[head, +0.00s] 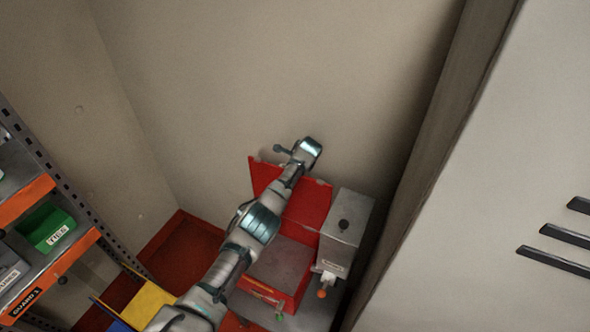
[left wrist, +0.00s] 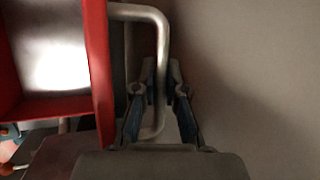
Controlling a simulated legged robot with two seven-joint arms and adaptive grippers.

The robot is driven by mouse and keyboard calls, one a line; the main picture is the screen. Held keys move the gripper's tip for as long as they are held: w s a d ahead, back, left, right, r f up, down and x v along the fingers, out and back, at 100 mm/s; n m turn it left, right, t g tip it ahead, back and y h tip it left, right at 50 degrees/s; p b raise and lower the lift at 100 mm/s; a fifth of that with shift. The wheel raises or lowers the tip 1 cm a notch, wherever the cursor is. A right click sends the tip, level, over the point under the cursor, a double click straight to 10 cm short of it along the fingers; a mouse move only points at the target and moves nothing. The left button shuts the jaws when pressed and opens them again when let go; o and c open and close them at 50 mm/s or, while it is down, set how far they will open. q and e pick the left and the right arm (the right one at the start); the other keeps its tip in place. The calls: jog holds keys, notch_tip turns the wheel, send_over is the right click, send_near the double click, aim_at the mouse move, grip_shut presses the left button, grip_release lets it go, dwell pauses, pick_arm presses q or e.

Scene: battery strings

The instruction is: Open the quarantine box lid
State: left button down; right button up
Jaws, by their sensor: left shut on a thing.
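The quarantine box (head: 283,262) is red with a grey inside and stands low by the wall. Its red lid (head: 312,203) is raised upright at the back, so the box stands open. The arm crosses in front and hides part of box and lid. In the left wrist view the lid's red rim (left wrist: 98,70) is at the left, beside a bent grey metal handle (left wrist: 161,45). My left gripper (left wrist: 160,90) is shut on this handle, one finger on each side. My right gripper is in neither view.
A shelf with a green bin (head: 45,228) is at the left. A yellow bin (head: 150,299) is at lower left. The wall is close behind the lid, and a pale cabinet (head: 480,180) fills the right.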

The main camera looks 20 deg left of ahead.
pick_arm(q)
jog(key=c, duration=1.3)
grip_release()
jog(key=shift+o, duration=0.5)
jog(key=shift+r, duration=0.1)
jog(key=v, duration=1.1)
jog(key=shift+s+d+r, duration=0.15)
jog(key=shift+d+r, duration=0.1)
jog(key=shift+r, duration=0.05)
jog(key=shift+f, duration=0.1)
